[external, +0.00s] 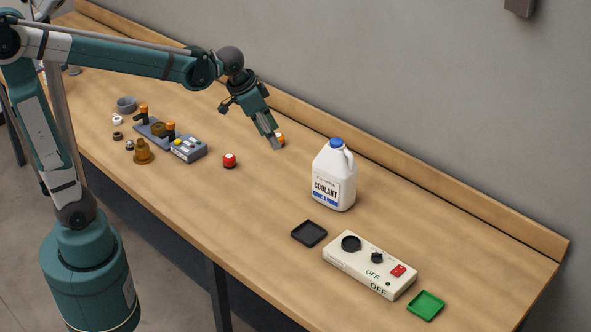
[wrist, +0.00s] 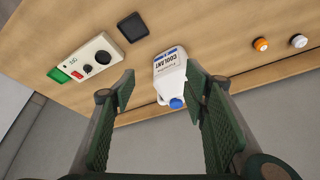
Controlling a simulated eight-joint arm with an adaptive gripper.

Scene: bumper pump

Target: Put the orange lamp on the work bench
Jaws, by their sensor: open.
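The orange lamp (wrist: 261,44) is a small orange cap on a white base on the wooden work bench (external: 440,215). It shows at the upper right of the wrist view, outside the fingers. In the external view the orange lamp (external: 281,138) shows just beside my fingertips, partly covered by them. My gripper (external: 275,142) is open, and nothing is held. In the wrist view my gripper (wrist: 161,78) has its two green fingers wide apart, with the coolant jug (wrist: 171,76) seen beyond the gap.
A white round lamp (wrist: 298,41) sits near the orange one. A red lamp (external: 229,161), a grey lever unit (external: 187,149) and small parts lie left. The jug, a black tray (external: 309,233), a control box (external: 370,264) and a green tray (external: 426,306) stand right. A wall runs behind.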

